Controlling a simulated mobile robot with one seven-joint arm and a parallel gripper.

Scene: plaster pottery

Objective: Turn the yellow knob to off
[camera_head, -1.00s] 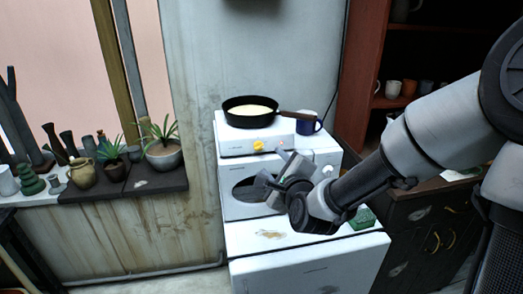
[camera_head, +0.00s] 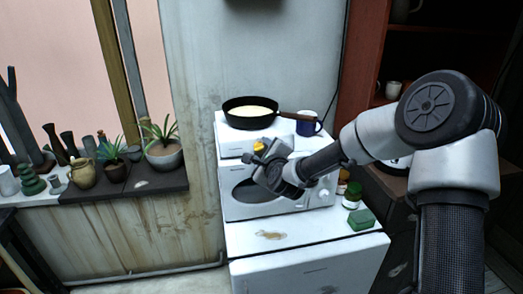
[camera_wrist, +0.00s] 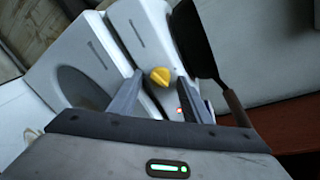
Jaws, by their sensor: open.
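The yellow knob (camera_wrist: 160,76) is on the front of the white hot plate (camera_wrist: 150,35). In the head view the knob (camera_head: 259,146) shows just above my gripper (camera_head: 259,157), which partly covers the hot plate's front. In the wrist view my gripper (camera_wrist: 152,97) is open, with one finger on each side of the knob. The knob lies a little beyond the fingertips, and I see no contact. A small red light (camera_wrist: 179,110) glows on the panel beside the knob.
A black frying pan (camera_head: 250,112) with pale yellow contents sits on the hot plate, beside a blue mug (camera_head: 308,123). A white microwave (camera_head: 234,205) is below the hot plate. A green box (camera_head: 362,219) and jars stand at the right.

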